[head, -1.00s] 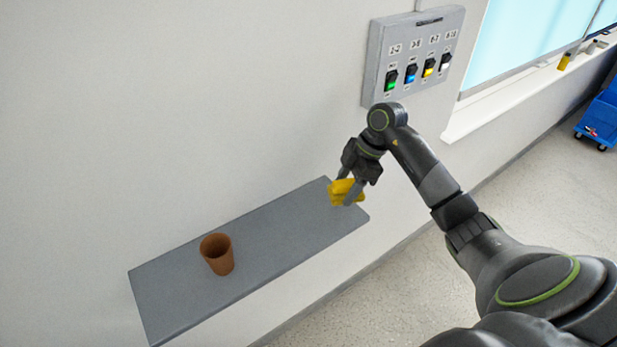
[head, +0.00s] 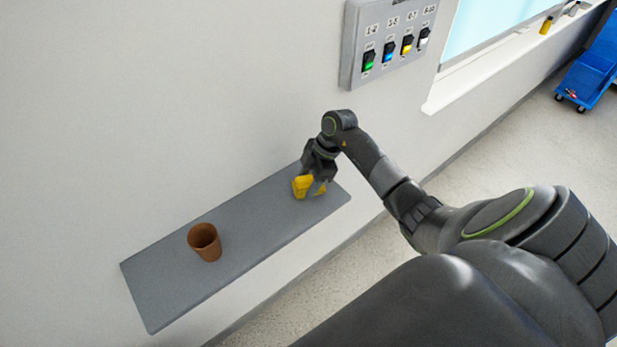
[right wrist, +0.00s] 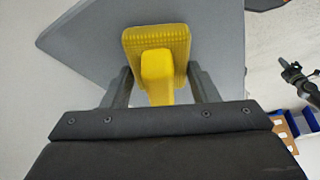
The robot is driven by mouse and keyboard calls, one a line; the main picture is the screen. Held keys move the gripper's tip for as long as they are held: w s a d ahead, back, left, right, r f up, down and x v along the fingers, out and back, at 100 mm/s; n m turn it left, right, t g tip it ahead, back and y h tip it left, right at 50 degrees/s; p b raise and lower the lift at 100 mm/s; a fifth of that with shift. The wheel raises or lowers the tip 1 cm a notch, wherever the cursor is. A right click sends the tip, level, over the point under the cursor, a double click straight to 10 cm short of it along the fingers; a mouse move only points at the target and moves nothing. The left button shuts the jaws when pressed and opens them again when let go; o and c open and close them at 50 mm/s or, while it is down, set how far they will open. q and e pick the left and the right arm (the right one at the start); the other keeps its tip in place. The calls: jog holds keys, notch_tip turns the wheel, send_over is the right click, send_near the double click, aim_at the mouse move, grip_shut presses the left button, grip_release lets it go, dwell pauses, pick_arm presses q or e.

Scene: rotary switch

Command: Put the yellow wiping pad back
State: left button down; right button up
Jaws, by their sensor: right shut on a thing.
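The yellow wiping pad (head: 302,187) is at the right end of the grey wall shelf (head: 240,217). My right gripper (head: 316,180) is shut on the pad and points down at that shelf end. In the right wrist view the pad (right wrist: 157,62) sits between the two fingers, its ridged face over the grey shelf (right wrist: 85,38). I cannot tell for sure whether the pad touches the shelf. My left gripper is not in view.
A grey switch panel (head: 392,42) hangs on the wall above. A windowsill (head: 490,68) and a blue cart (head: 590,72) are to the right. The shelf between cup and pad is clear.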

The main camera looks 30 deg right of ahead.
jog(key=shift+f, duration=0.2)
jog(key=o, duration=0.9)
jog(key=shift+o, duration=0.2)
jog(key=shift+r, duration=0.2)
jog(key=b+v, duration=0.4)
jog(key=v, duration=0.8)
jog(key=shift+a, duration=0.1)
